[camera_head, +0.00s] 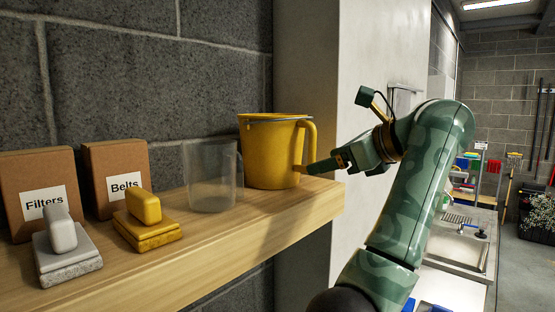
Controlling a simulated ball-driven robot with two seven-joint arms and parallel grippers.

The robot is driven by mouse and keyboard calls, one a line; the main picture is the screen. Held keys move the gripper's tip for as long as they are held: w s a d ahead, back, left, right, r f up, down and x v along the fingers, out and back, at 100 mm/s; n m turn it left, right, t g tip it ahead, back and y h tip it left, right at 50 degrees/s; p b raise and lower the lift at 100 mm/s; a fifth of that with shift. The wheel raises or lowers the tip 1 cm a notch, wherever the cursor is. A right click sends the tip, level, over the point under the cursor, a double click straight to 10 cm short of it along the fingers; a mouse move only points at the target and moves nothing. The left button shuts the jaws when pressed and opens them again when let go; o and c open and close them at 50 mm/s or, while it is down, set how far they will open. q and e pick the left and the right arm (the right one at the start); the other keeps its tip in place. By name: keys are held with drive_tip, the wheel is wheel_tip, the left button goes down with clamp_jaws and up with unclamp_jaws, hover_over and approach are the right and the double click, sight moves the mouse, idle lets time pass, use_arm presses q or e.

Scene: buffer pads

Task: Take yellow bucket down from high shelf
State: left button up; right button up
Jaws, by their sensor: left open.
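The yellow bucket (268,155) stands upright on the wooden shelf (215,237), near its right end. It has a side handle (311,140) on the right and a thin grey band or wire at the rim. My left gripper (318,166) reaches in from the right, beside the lower part of the handle. It is open, and one finger points at the bucket's side. I cannot tell whether it touches the bucket or handle. The other finger is not clear. My right gripper is not in view.
A clear jug (210,178) stands just left of the bucket. Further left are a yellow pad block (146,221), a grey one (66,249), and boxes labelled Belts (112,160) and Filters (28,175). A pale wall panel (370,60) and a sink (458,250) lie to the right.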

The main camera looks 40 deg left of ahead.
sight(303, 166)
use_arm(q)
drive_tip(key=p+x, duration=0.2)
drive_tip(key=x, duration=0.5)
drive_tip(key=shift+w+a, duration=0.15)
drive_tip(key=shift+a, duration=0.35)
drive_tip(key=shift+d, duration=0.15)
drive_tip(key=shift+c, duration=0.3)
clamp_jaws()
